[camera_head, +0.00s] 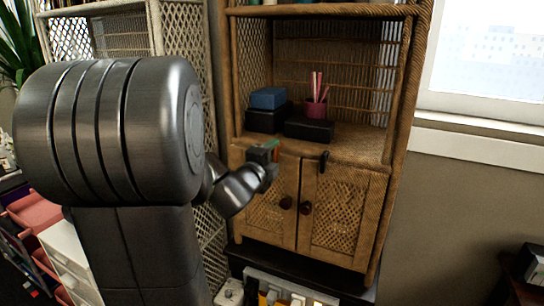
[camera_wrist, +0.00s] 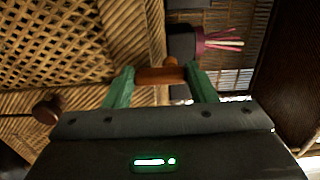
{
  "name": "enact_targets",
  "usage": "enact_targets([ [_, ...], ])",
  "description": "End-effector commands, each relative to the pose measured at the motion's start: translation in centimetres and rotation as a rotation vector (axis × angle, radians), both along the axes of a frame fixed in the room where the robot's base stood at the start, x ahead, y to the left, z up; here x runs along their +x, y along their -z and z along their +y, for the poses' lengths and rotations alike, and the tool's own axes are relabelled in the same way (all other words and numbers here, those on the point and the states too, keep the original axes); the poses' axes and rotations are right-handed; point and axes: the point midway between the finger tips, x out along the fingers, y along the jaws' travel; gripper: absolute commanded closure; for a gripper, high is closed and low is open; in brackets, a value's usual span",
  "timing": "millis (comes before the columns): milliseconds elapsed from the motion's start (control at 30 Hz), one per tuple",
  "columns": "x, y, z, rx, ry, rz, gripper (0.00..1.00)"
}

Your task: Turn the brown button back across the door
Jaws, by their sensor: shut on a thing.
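The brown button (camera_wrist: 152,76) is a small reddish-brown bar with a rounded end, between the two green fingertips in the wrist view. My gripper (camera_wrist: 162,84) is shut on it, one finger at each end. In the camera_head view my gripper (camera_head: 272,151) is at the top of the left wicker door (camera_head: 270,205), and its wrist hides part of that door. The right wicker door (camera_head: 342,215) stands beside it, and both look closed. A dark catch (camera_head: 323,161) hangs at the top of the right door.
Dark round knobs (camera_head: 286,203) (camera_head: 306,208) stick out near the middle of the doors. On the shelf above are a blue box (camera_head: 268,98), black boxes (camera_head: 309,129) and a pink cup with sticks (camera_head: 316,108). Items lie below the cabinet.

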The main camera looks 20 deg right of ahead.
Motion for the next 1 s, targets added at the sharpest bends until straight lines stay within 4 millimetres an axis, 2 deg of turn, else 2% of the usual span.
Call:
enact_targets([
  [400,0.0,0.1,0.0,-0.006,-0.001,0.008,0.72],
  [433,0.0,0.1,0.0,-0.006,-0.001,0.008,0.43],
  [500,0.0,0.1,0.0,-0.005,-0.001,0.008,0.30],
  [533,0.0,0.1,0.0,-0.005,-0.001,0.008,0.27],
  [833,-0.1,0.0,0.1,-0.005,-0.001,0.005,0.27],
  [1000,-1.0,0.0,1.3,-0.005,-0.003,0.005,0.27],
])
